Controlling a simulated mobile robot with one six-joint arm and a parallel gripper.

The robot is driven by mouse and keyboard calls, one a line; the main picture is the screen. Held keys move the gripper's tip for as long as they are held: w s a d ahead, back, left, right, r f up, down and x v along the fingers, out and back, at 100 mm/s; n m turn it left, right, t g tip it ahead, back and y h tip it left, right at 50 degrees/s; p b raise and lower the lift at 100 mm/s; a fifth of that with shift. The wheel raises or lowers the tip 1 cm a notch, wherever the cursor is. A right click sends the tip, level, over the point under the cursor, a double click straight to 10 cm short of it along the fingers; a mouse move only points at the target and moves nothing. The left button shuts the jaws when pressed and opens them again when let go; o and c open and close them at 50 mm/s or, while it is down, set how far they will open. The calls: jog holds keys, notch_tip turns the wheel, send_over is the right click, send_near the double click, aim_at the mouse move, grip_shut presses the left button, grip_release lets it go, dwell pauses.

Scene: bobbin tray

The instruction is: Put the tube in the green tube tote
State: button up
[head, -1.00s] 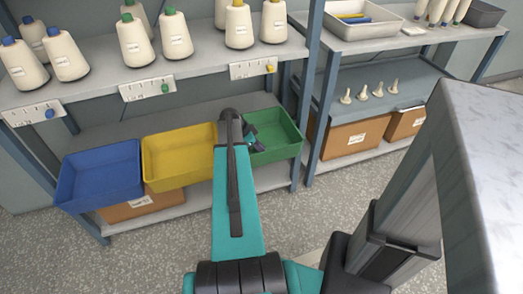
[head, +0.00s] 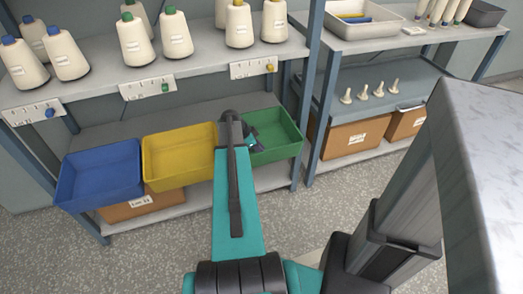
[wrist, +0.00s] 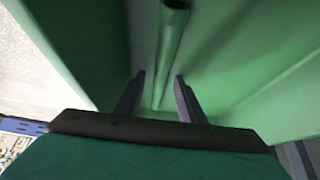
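The green tube tote (head: 288,150) sits at the right end of the row of totes on the lower shelf. My gripper (head: 254,143) reaches into its left part in the head view. In the wrist view, the tote's green walls (wrist: 80,45) surround my gripper (wrist: 160,76). Its two fingers stand apart. A green tube (wrist: 168,50) is inside the tote, showing between the fingers, with a visible gap on each side. Its wider, round end is at the top of the picture. The tube cannot be made out in the head view.
A yellow tote (head: 180,180) and a blue tote (head: 100,190) stand left of the green one. Thread cones (head: 175,35) line the shelf above. Shelf posts (head: 312,110) rise just right of the green tote. A carton (head: 355,138) sits on the right rack.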

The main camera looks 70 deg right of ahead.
jog(key=shift+r, duration=0.1)
jog(key=shift+r, duration=0.15)
jog(key=v, duration=1.2)
jog(key=shift+p, duration=0.3)
